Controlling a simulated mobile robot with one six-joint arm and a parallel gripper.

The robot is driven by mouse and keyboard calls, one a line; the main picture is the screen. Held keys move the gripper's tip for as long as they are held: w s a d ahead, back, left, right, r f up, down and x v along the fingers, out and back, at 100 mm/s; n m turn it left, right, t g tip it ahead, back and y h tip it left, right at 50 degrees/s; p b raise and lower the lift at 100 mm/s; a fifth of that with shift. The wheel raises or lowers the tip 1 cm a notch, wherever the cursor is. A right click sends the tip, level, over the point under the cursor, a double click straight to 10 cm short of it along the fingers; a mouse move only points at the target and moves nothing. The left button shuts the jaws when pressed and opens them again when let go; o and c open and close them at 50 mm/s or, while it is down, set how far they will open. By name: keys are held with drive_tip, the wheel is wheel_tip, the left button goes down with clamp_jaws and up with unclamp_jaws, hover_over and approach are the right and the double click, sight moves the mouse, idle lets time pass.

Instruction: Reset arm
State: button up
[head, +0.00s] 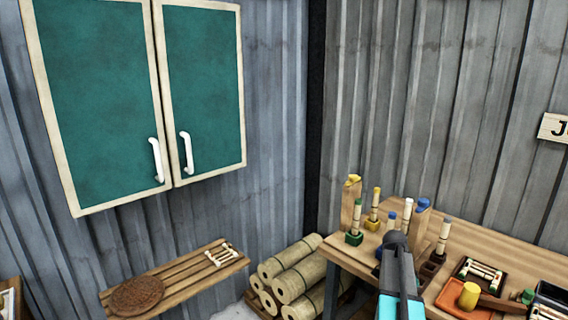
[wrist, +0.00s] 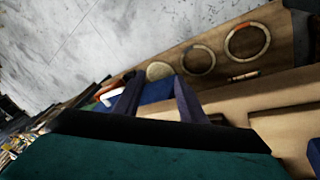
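My gripper (wrist: 156,90) shows in the wrist view as two dark fingers standing apart. Nothing is clearly held between them. Behind the gap lie a blue patch and a wooden surface, which look farther off. In the head view my teal and dark grey arm rises at the bottom right, in front of the workbench (head: 345,252). I cannot make out the fingers in that view.
A green two-door cabinet (head: 105,100), shut, hangs on the left wall. Below are a slatted shelf (head: 190,285) with a round woven mat (head: 137,295) and stacked rolls (head: 290,275). Colour-tipped tools, trays and a yellow cup (head: 469,296) crowd the bench. Rings (wrist: 247,41) show in the wrist view.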

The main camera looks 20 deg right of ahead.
drive_tip(key=a+f+n+g+b, duration=0.1)
drive_tip(key=a+f+n+b, duration=0.45)
drive_tip(key=a+f, duration=2.1)
drive_tip(key=s+a+f+n+y, duration=0.1)
drive_tip(key=s+a+f+n, duration=0.5)
drive_tip(key=s+a+n, duration=0.2)
drive_tip(key=s+a+f+n+y, duration=0.1)
drive_tip(key=s+a+f+n, duration=0.6)
drive_tip(key=s+a, duration=0.3)
drive_tip(key=shift+a+f+n+g, duration=0.35)
drive_tip(key=shift+a+n, duration=0.3)
drive_tip(key=shift+a, duration=1.05)
drive_tip(key=shift+r, duration=0.1)
drive_tip(key=shift+c, duration=0.7)
drive_tip(key=shift+a, duration=0.1)
